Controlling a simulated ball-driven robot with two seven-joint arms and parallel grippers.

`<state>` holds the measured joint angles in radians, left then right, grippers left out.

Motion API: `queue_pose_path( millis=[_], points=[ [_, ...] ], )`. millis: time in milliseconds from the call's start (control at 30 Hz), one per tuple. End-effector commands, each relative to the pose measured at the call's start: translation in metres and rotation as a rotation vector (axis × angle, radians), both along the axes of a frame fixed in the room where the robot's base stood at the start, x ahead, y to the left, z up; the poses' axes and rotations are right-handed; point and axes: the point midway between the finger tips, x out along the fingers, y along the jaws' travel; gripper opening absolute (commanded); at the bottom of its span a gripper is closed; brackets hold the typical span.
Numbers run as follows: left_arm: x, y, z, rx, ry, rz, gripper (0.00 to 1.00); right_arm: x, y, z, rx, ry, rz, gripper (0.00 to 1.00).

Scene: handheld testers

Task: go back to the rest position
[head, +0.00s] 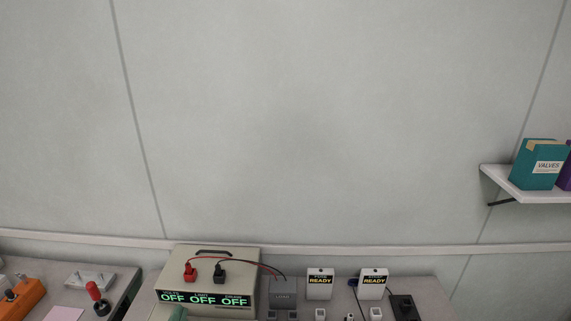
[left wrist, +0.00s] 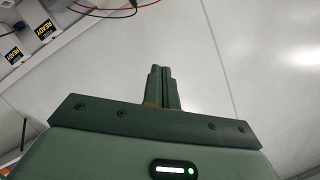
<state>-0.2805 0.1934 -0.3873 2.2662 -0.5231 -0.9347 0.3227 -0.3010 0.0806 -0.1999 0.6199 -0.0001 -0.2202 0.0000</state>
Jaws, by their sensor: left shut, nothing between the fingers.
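My left gripper (left wrist: 160,70) shows in the left wrist view with its two dark green fingers together and nothing between them. It points at the bare pale wall, apart from the devices. In the head view, only a small greenish part shows at the bottom edge, by the beige tester. My right gripper is in neither view.
A beige tester (head: 240,262) with OFF displays and red and black plugs stands on the bench. Right of it are a grey load box (head: 283,296) and two white READY units (head: 320,283) (head: 373,283). A shelf (head: 530,195) holds a teal VALVES binder (head: 540,165). The wall above is clear.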

Motion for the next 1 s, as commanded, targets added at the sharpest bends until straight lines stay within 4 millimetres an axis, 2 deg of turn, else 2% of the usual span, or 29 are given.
queue_pose_path(
  millis=[33,100,200,433,500,567,767,867,967,1000],
  points=[
    [-0.015,0.019,-0.014,0.02,0.092,0.055,0.0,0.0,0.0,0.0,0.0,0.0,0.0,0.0],
    [-0.037,0.042,-0.032,0.055,0.22,0.112,0.0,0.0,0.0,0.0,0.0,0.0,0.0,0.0],
    [-0.069,0.067,-0.052,0.104,0.388,0.16,0.0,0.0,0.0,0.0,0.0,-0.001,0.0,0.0],
    [-0.145,0.106,-0.082,0.205,0.739,0.182,0.0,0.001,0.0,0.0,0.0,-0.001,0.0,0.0],
    [-0.137,0.098,-0.115,0.182,0.753,0.159,0.0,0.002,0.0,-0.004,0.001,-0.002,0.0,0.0],
    [-0.134,0.093,-0.139,0.164,0.772,0.145,0.0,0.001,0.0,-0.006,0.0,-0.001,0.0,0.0],
    [-0.138,0.076,-0.23,0.087,0.851,0.097,0.0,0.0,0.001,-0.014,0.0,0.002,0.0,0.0],
    [-0.15,0.067,-0.286,0.033,0.902,0.077,0.0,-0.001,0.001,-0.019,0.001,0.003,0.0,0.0],
    [-0.174,0.058,-0.355,-0.038,0.969,0.064,0.0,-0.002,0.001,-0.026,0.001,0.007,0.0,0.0],
    [-0.19,0.055,-0.386,-0.074,1.002,0.064,0.0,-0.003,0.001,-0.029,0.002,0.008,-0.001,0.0]
  ],
)
